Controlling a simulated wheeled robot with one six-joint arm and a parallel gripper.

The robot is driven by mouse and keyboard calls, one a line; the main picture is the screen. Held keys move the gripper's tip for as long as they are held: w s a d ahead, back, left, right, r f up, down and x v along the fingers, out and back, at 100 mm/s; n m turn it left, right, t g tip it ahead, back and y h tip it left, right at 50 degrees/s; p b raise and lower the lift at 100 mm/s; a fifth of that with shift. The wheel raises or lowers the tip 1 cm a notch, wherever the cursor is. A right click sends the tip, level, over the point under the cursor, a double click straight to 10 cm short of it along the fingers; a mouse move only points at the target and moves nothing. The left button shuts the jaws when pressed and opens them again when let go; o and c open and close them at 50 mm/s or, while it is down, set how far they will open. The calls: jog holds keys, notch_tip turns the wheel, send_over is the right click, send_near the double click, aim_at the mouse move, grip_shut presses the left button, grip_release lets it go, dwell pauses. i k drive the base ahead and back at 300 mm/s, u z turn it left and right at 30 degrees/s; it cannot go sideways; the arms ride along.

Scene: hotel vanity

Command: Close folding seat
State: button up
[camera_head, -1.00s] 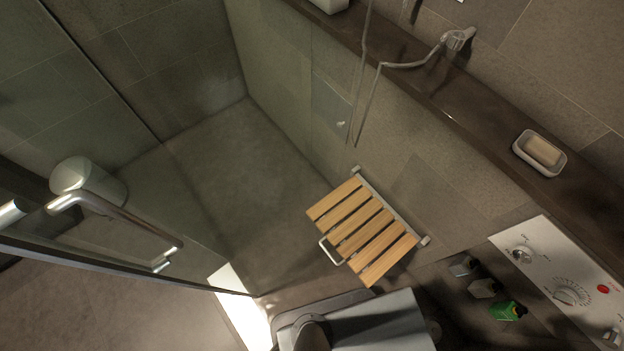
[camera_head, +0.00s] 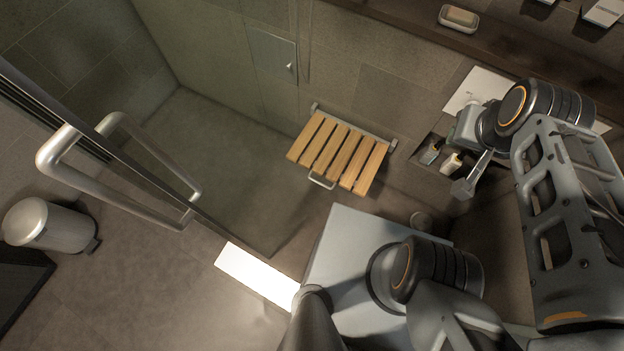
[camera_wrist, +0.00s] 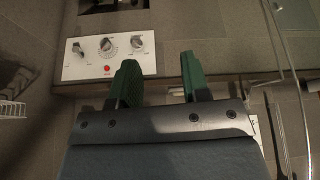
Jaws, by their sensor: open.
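The folding seat (camera_head: 338,152) has wooden slats on a pale metal frame. It is folded down, sticking out from the tiled shower wall, with a small metal loop (camera_head: 321,180) on its front edge. My gripper (camera_head: 474,180) is to the right of the seat in the head view, apart from it, near the wall niche. In the wrist view my gripper (camera_wrist: 157,82) shows two green fingers spread apart with nothing between them. The wrist view does not clearly show the seat.
A shower control panel (camera_wrist: 108,54) with knobs is ahead of the fingers. A niche with small bottles (camera_head: 449,163) lies beside my gripper. The glass door with its handle (camera_head: 75,160) and a bin (camera_head: 49,226) are at left. A ledge holds a soap dish (camera_head: 459,18).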

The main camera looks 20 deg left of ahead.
aim_at(307, 160)
jog(key=u, duration=0.45)
jog(key=k, duration=1.1)
jog(key=u, duration=1.8)
